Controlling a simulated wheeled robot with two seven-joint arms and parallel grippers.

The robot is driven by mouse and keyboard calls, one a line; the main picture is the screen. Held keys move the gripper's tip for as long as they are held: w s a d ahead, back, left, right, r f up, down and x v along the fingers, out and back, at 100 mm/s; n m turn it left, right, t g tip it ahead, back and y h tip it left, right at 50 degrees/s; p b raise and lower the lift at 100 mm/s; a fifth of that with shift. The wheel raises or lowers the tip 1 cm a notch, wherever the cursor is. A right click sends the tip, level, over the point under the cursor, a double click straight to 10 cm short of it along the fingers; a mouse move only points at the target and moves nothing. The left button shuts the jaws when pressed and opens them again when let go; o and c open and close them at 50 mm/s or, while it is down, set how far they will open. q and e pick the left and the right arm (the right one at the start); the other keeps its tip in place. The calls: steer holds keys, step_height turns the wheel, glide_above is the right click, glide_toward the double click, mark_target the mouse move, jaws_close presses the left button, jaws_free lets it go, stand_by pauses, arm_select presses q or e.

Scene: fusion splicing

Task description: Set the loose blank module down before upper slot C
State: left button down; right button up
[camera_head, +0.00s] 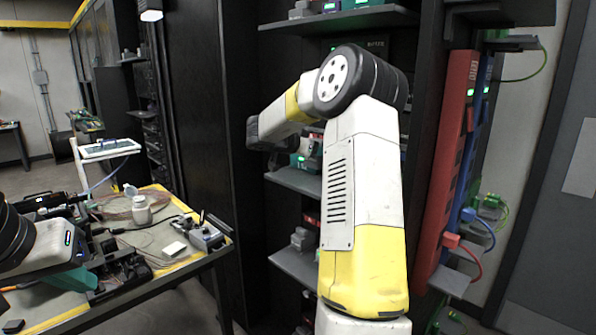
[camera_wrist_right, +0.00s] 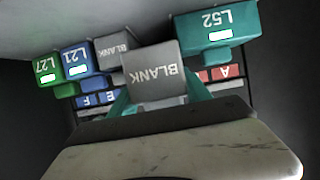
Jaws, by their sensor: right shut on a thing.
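The loose blank module (camera_wrist_right: 152,66) is a grey block marked BLANK, seen upside down in the right wrist view. My right gripper (camera_wrist_right: 155,98) is shut on it, with a teal finger on each side. It is held in front of a row of slots with letter labels; F, E and A can be read. The label C cannot be made out, and the block covers the middle of the row. In the head view my right arm hides the gripper and the block. My left gripper (camera_head: 62,282) is over the workbench at the left; its finger gap is unclear.
In the right wrist view, a green L27 module (camera_wrist_right: 46,69), a blue L21 module (camera_wrist_right: 77,62) and another grey blank (camera_wrist_right: 115,48) sit left of the held block. A teal L52 module (camera_wrist_right: 217,30) is close on its right. The workbench (camera_head: 190,262) holds tools and cables.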

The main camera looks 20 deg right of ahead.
steer(key=shift+f, duration=2.65)
steer(key=shift+f, duration=0.2)
steer(key=o, duration=1.5)
steer(key=shift+c, duration=0.2)
